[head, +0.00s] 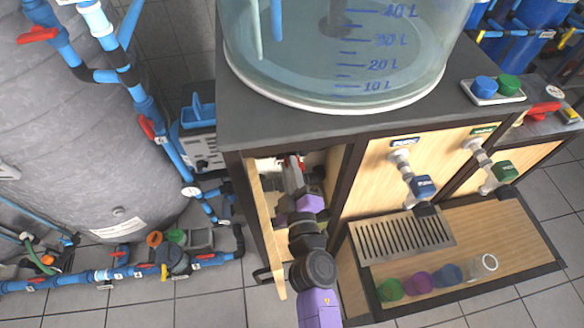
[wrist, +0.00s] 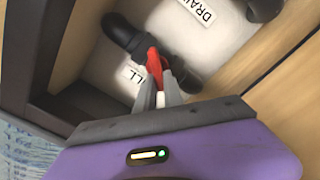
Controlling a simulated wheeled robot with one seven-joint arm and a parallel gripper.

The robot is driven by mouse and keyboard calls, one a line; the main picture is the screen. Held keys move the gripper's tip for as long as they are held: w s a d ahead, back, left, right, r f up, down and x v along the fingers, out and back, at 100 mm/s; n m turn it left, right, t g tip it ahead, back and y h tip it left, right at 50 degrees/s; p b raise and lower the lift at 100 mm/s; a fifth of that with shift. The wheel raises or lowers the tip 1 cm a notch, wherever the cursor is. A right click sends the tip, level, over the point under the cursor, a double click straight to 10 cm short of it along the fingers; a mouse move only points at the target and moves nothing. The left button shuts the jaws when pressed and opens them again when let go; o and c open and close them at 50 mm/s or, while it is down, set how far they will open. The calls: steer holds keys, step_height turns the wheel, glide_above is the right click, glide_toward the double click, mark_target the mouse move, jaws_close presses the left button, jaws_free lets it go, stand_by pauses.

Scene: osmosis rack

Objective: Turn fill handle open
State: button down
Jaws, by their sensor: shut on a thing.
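The red fill handle (wrist: 154,62) sits on a black pipe fitting (wrist: 125,38) in the wrist view, next to a partly covered label (wrist: 132,78) ending in "LL". My gripper (wrist: 160,84) is shut on the red handle, with its grey fingers on either side of it. In the head view my gripper (head: 294,180) reaches into the open cabinet under the counter, and a bit of red (head: 299,161) shows past its tip. My arm and the cabinet wall hide most of the valve there.
The cabinet's wooden door (head: 268,235) stands open left of my arm. A "DRAIN" label (wrist: 195,8) and another black pipe (wrist: 205,78) are close by. A clear tank (head: 345,60) stands on the counter (head: 290,125). A drip grate (head: 405,238) lies to the right.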

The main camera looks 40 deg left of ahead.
steer(key=shift+s+a+f+n+b, duration=0.1)
steer(key=shift+f+n+b, duration=0.15)
steer(key=shift+n, duration=1.05)
steer(key=shift+s+f+n+b, duration=0.15)
steer(key=shift+n+b, duration=0.15)
steer(key=shift+n, duration=1)
steer(key=shift+w+a+f+n+b, duration=0.1)
steer(key=shift+f+n+b, duration=0.15)
steer(key=shift+n, duration=1.05)
steer(key=c, duration=1.5)
jaws_free()
steer(key=shift+o, duration=0.2)
steer(key=shift+s+d, duration=0.1)
steer(key=shift+d, duration=0.05)
steer(key=p+v, duration=0.1)
steer(key=v, duration=0.6)
steer(key=shift+s+d+p, duration=0.2)
steer(key=shift+s+p, duration=0.05)
steer(key=shift+p, duration=0.1)
